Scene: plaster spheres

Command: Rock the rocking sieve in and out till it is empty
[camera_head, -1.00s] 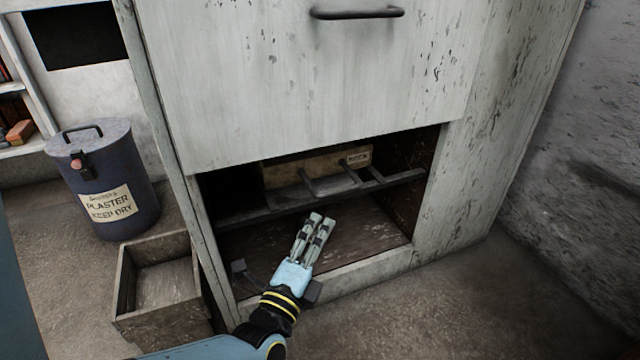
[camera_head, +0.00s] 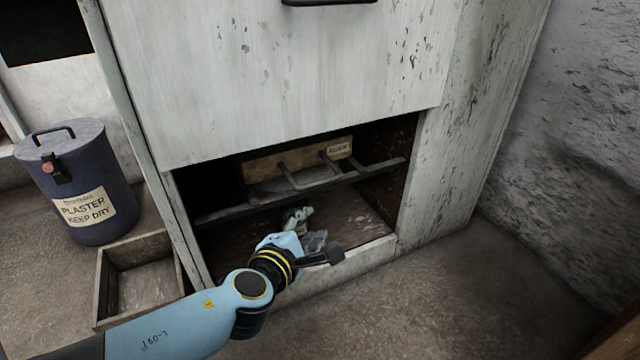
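The rocking sieve (camera_head: 262,168) shows as a pale wooden box front with a small label, deep in the cabinet's low opening. A dark grey handle (camera_head: 312,176) stands in front of it. Whether anything is in the sieve is hidden. My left gripper (camera_head: 314,224) is in the mouth of the opening, below and in front of the handle and apart from it. Its fingers look spread, with nothing between them. My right gripper is not in view.
A dark rail (camera_head: 232,211) crosses the opening of the worn white cabinet (camera_head: 270,80). A blue plaster bin (camera_head: 75,170) and an empty wooden crate (camera_head: 140,245) stand to the left. The floor (camera_head: 440,290) at the front right is clear.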

